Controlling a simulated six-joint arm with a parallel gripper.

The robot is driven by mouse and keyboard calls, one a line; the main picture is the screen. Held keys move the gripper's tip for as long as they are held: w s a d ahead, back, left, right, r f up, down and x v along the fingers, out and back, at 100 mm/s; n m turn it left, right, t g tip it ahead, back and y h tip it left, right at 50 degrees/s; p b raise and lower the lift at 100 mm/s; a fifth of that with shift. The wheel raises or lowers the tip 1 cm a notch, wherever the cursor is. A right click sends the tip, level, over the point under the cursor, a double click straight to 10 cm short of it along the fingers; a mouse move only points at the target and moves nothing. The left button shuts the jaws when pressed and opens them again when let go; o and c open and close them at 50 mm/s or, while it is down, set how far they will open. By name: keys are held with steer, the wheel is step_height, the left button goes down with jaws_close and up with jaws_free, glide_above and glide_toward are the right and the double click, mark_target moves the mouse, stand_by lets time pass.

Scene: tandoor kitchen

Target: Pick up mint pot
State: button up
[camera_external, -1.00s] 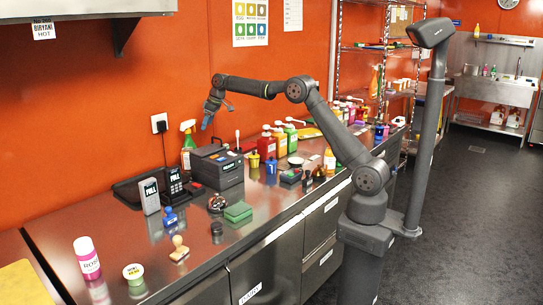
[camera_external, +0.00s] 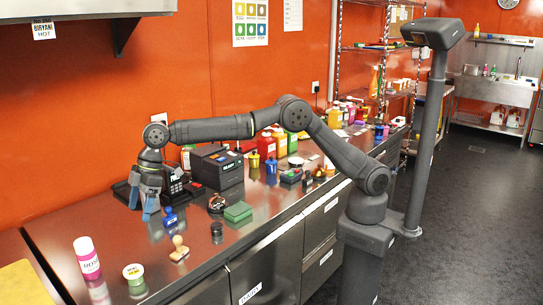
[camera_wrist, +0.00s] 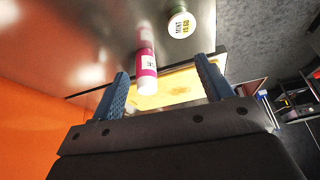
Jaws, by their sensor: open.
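The mint pot (camera_external: 133,273), a small round tub with a green rim and pale lid, stands upright near the counter's front-left end. In the wrist view, the pot (camera_wrist: 181,24) is at the top, its lid reading "MINT". My gripper (camera_external: 143,206) is open and empty, with blue fingers pointing down. It is above the counter, behind and apart from the pot. In the wrist view, my gripper (camera_wrist: 163,70) has its fingers spread, with the pot beyond them.
A pink and white bottle (camera_external: 88,259) stands close left of the pot. A wooden-handled stamp (camera_external: 179,248), blue stamp (camera_external: 170,217) and green block (camera_external: 238,211) lie to the right. A yellow board (camera_external: 22,283) is at far left. Bare counter lies between the gripper and pot.

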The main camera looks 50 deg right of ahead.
glide_toward(132, 271)
steer(key=f, duration=0.1)
steer(key=a+f, duration=0.1)
steer(key=f, duration=0.1)
steer(key=shift+w+a+f+n, duration=0.1)
steer(key=shift+a+f+n, duration=0.05)
steer(key=shift+a+n, duration=0.2)
steer(key=shift+x, duration=3.2)
steer(key=shift+d, duration=0.2)
steer(key=c, duration=0.9)
